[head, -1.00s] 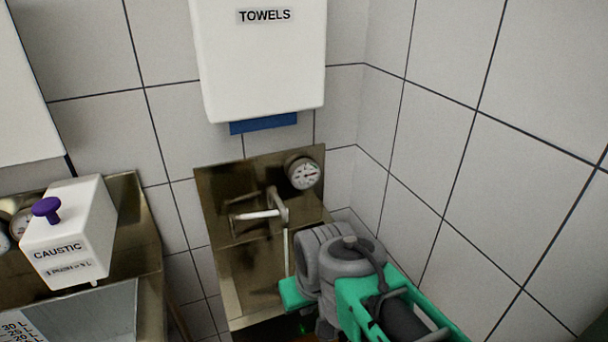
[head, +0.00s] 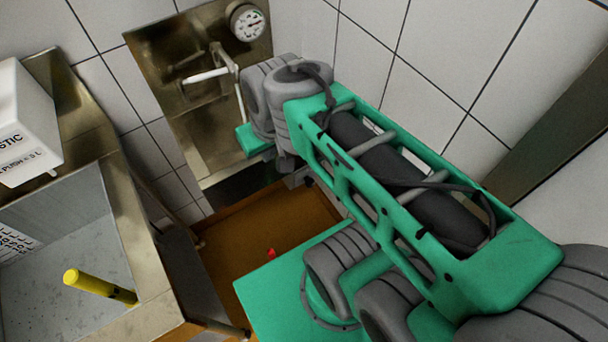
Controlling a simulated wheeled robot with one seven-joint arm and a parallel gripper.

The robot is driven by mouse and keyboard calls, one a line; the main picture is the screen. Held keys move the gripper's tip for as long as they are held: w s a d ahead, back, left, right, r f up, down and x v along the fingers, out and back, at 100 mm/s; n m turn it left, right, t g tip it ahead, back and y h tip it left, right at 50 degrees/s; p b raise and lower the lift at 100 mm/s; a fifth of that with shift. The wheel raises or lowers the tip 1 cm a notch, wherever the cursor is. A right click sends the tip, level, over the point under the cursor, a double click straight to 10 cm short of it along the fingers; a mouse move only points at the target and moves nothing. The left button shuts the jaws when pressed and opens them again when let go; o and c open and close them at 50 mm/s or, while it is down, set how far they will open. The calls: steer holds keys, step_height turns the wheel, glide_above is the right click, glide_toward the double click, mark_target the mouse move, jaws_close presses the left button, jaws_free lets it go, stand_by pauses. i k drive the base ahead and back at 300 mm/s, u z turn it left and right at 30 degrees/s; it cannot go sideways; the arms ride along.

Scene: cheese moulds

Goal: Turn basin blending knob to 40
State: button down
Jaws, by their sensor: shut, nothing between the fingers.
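The steel wash basin (head: 165,60) is on the tiled wall at the upper left of the middle. It has a bent tap pipe with a pale lever-like bar (head: 205,76) and a round white dial gauge (head: 247,22) at its upper right. The gauge's numbers are too small to read. I cannot make out a separate blending knob; my green and grey arm covers the basin's right side. The far end of my arm is in front of the basin's right edge, and my gripper is hidden behind the arm links.
At the left stands a steel sink unit (head: 150,285) with a white caustic dispenser (head: 28,120) above it and a yellow-handled item (head: 98,286) in it. A brown floor area (head: 255,235) lies below the basin. Tiled walls close in on the right.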

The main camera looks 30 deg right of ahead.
mark_target(310, 182)
steer(key=k, duration=1.1)
steer(key=u, duration=0.1)
steer(key=i, duration=0.65)
steer(key=u, duration=0.5)
